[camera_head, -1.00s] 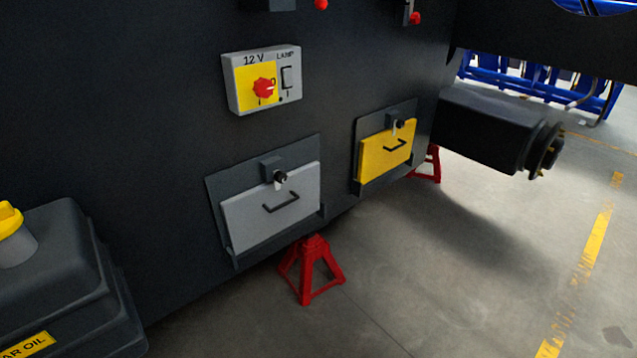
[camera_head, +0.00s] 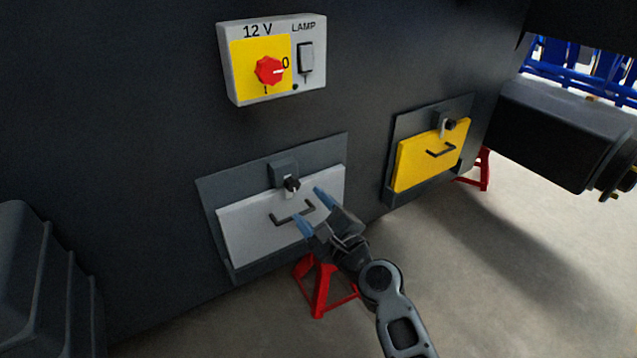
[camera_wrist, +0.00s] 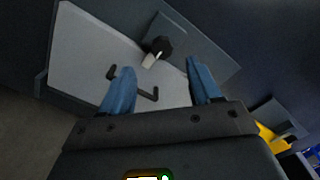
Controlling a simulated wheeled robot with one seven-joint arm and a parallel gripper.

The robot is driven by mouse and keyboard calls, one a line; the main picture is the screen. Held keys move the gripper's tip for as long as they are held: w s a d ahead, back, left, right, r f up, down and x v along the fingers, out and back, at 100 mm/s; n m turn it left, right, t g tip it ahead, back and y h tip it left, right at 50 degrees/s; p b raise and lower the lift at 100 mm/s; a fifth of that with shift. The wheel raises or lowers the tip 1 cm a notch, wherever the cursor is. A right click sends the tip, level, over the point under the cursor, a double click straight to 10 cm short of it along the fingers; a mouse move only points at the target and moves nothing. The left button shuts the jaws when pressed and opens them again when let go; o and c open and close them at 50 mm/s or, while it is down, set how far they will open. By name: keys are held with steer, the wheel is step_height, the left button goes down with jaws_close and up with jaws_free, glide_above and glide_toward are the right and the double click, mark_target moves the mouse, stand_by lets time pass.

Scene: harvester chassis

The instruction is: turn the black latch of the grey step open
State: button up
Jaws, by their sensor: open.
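The grey step (camera_head: 250,235) is a folded panel with a black handle bar, set in a dark frame on the chassis wall. Its black latch (camera_head: 292,184) is a knob with a pale tongue below it, at the panel's top edge. In the wrist view the latch (camera_wrist: 160,46) lies beyond the fingertips, roughly between them, with its tongue over the grey step (camera_wrist: 85,55). My gripper (camera_head: 310,204) is open and empty, in front of the step, just below and right of the latch. It also shows in the wrist view (camera_wrist: 159,76). I see no contact with the latch.
A yellow step (camera_head: 425,165) with its own latch is to the right. A 12 V switch box (camera_head: 270,58) is above. A red stand (camera_head: 322,288) is below the grey step. A dark tank (camera_head: 45,290) is at the left.

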mark_target(294, 187)
steer(key=shift+b+x, duration=0.95)
steer(key=shift+x, duration=2.95)
steer(key=shift+r, duration=0.1)
steer(key=c, duration=1)
steer(key=shift+c, duration=0.2)
